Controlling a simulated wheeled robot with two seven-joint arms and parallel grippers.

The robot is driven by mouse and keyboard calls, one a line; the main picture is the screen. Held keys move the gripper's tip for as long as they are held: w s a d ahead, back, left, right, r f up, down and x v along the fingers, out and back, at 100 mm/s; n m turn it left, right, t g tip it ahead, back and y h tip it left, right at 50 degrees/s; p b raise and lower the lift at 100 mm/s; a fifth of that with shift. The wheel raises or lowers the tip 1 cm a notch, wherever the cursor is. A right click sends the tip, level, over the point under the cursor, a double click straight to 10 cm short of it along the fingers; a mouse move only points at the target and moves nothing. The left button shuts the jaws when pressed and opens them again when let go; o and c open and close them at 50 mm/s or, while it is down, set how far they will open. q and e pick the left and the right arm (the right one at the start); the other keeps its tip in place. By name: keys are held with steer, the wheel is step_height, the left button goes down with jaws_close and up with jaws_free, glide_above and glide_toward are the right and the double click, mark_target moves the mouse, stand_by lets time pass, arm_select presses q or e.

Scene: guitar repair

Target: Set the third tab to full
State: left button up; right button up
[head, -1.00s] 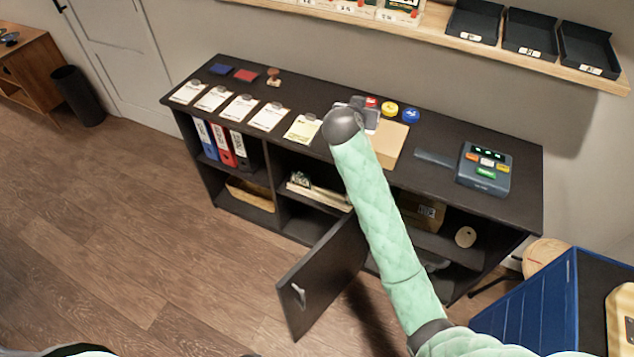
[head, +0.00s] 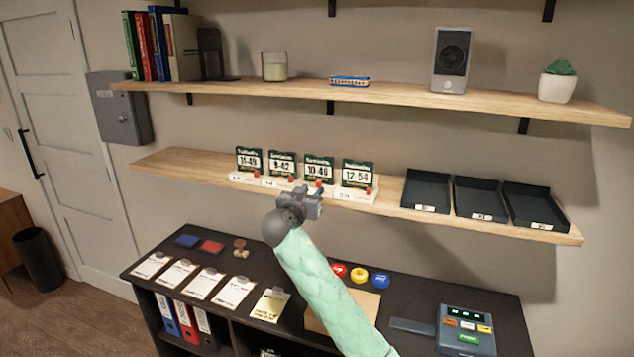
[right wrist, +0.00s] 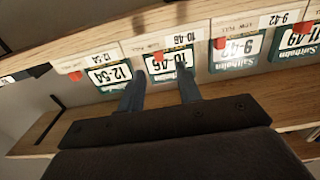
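Several string packs stand in a row on the middle shelf, each on a white holder with a small red tab. The third pack (head: 318,170), marked 10-46, has its red tab (head: 319,184) on the holder's front. The right wrist view shows the row upside down, with the third red tab (right wrist: 158,58) beside the 10-46 label. My right gripper (head: 304,200) is in front of the third holder, just below the shelf edge in the picture. Its two fingers (right wrist: 160,85) are apart, with nothing visibly held between them. My left gripper is out of view.
The neighbouring packs 9-42 (head: 282,163) and 12-54 (head: 357,174) stand close on either side. Black trays (head: 427,190) fill the shelf's right part. An upper shelf (head: 400,97) overhangs. Below is the dark cabinet top (head: 400,300) with cards, colored buttons and a card terminal (head: 466,328).

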mark_target(318, 184)
steer(key=p+x, duration=0.2)
steer(key=x, duration=0.2)
steer(key=shift+r, duration=0.1)
steer(key=shift+w+d+p, duration=0.25)
steer(key=shift+w+p, duration=0.15)
steer(key=shift+w, duration=0.25)
steer(key=shift+d, duration=0.1)
jaws_close()
